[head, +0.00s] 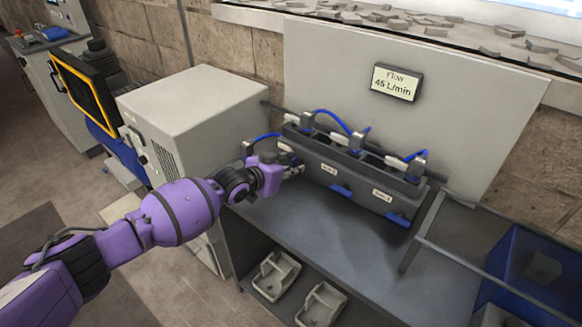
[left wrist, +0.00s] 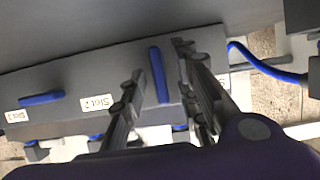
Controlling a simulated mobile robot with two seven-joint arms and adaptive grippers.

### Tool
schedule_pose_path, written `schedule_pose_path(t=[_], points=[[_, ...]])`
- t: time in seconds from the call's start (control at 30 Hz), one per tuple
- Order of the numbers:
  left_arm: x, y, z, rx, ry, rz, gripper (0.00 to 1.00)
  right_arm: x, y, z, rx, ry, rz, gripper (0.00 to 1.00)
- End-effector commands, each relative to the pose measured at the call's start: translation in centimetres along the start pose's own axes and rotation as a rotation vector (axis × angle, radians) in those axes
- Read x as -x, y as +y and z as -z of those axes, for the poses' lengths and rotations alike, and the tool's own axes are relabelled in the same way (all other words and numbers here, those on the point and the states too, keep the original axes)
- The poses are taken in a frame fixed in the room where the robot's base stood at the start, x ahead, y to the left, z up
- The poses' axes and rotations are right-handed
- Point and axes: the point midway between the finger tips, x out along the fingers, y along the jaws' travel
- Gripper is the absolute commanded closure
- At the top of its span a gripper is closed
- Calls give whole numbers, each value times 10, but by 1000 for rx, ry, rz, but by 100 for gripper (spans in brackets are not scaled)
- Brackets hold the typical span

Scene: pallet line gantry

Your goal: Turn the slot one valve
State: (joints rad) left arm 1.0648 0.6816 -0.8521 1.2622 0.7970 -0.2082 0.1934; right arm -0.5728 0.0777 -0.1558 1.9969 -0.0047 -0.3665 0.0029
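The grey valve block (head: 365,185) stands on the bench, with blue valve handles along its front. My left gripper (head: 296,168) is at the block's left end in the head view and hides the handle there. In the left wrist view, a blue handle (left wrist: 158,75) stands upright between the fingers of my left gripper (left wrist: 160,68), which are apart with gaps beside it. The neighbouring handle (left wrist: 40,99) lies crosswise, between the Slot 2 label (left wrist: 100,102) and the Slot 3 label (left wrist: 17,115). No slot one label is readable. My right gripper is out of view.
Blue hoses (head: 330,118) loop over the block. A flow display (head: 396,82) reads 45 L/min. A grey cabinet (head: 190,110) stands left of the block. A metal rail (head: 420,232) and blue bin (head: 535,262) are at the right. Trays (head: 275,276) sit below; the bench front is clear.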

Motion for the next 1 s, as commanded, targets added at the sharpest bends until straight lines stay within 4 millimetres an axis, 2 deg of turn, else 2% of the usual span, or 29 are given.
schedule_pose_path(t=[0.2, 0.33, 0.8, 1.0], points=[[1, 0, -2, -1, -2, 0, 71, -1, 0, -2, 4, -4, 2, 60], [11, 0, -3, 0, -3, 0, 71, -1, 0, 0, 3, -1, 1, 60], [102, 0, -2, -2, -2, 1, 71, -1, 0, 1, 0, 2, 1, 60], [119, 0, -1, -2, -1, 1, 71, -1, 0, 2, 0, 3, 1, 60]])
